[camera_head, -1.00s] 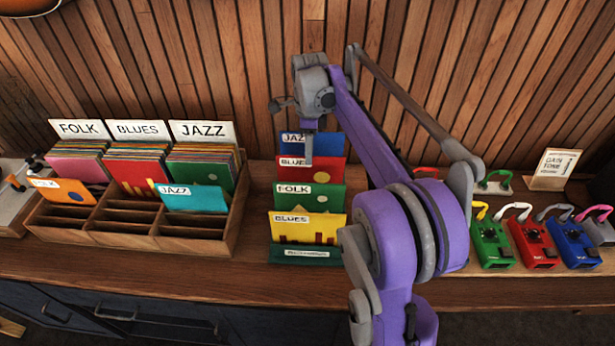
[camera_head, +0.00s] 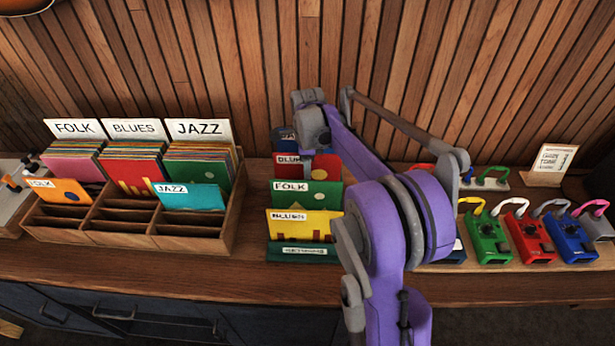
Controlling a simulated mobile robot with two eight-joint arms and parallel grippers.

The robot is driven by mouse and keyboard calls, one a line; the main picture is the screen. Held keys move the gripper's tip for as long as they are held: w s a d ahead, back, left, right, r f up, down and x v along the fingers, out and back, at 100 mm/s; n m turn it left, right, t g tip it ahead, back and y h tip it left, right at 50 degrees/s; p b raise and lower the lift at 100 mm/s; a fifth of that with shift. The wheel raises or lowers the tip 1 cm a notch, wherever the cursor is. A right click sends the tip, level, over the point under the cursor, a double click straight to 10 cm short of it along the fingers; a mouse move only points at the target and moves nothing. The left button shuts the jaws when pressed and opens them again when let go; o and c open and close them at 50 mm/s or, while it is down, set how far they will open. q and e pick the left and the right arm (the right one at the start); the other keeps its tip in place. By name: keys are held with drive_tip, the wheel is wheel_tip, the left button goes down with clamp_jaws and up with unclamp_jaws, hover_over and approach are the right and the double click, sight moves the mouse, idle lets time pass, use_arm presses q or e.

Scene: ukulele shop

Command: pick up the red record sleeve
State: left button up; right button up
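The red record sleeve (camera_head: 326,168) stands in a stepped row of sleeves right of the crate. Its white label reads "BLUES" and is partly covered by my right gripper. A blue sleeve (camera_head: 284,140) is behind it, mostly hidden by my gripper. A green "FOLK" sleeve (camera_head: 318,195) and a yellow "BLUES" sleeve (camera_head: 312,226) are in front. My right gripper (camera_head: 307,160) points down at the red sleeve's upper edge. Its fingertips are small and partly hidden, so I cannot tell whether they are open or touching the sleeve. My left gripper is not in view.
A wooden crate (camera_head: 190,243) with FOLK, BLUES and JAZZ dividers stands to the left. Green (camera_head: 488,240), red (camera_head: 529,238) and blue (camera_head: 570,238) pedals and a small sign (camera_head: 553,163) are to the right. A slatted wall rises behind. The counter's front strip is clear.

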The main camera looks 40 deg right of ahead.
clamp_jaws()
drive_tip(key=shift+r, duration=0.15)
